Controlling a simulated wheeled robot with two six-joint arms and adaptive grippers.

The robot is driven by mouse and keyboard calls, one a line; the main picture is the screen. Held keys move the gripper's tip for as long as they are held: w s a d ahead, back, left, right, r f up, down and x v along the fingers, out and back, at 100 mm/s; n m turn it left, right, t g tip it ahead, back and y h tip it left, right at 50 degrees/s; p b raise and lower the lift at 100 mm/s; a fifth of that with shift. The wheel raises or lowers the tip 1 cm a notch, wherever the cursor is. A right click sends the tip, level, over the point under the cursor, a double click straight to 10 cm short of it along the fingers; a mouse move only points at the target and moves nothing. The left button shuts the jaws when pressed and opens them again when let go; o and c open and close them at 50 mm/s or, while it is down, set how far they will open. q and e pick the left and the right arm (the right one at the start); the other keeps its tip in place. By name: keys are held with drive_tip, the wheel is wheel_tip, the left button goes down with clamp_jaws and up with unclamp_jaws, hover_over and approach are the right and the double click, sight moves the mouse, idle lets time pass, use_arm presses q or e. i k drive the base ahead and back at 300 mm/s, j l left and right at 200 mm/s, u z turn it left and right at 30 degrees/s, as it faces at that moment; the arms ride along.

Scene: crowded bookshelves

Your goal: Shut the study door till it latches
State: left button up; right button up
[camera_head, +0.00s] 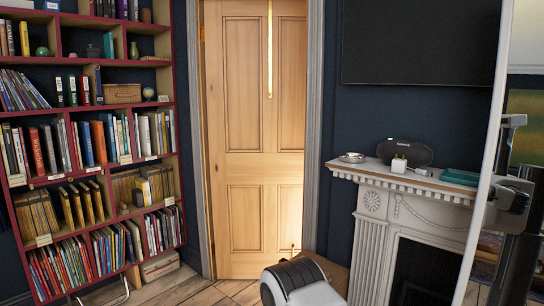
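A pale wooden panelled door (246,160) stands in a grey-white frame at the centre and looks flush or nearly so; I cannot tell whether it is latched. A tall white upright panel edge (487,165) runs down the right side. It may be another door seen edge-on, with a grey metal fitting (513,121) beside its upper part. A grey and black mechanism, apparently my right gripper (506,200), is right beside that edge. Its fingers are not clear, so I cannot tell whether it touches the edge. My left gripper is out of view.
A full red-edged bookshelf (88,172) fills the left. A white fireplace (372,235) stands right of the wooden door, with a dark speaker (405,151) and a teal book (460,177) on its mantel. A white and black ribbed object (297,281) is low in front of the door.

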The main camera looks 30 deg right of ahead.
sight(255, 50)
drive_tip(key=i, duration=1.15)
drive_tip(key=i+u, duration=0.1)
drive_tip(key=i, duration=1)
drive_tip(key=i+l, duration=0.1)
drive_tip(key=i, duration=1.05)
drive_tip(key=i+z, duration=0.35)
drive_tip(key=i+j+z, duration=0.1)
drive_tip(key=i+z, duration=0.3)
drive_tip(key=i+j+z, duration=0.2)
drive_tip(key=z, duration=0.15)
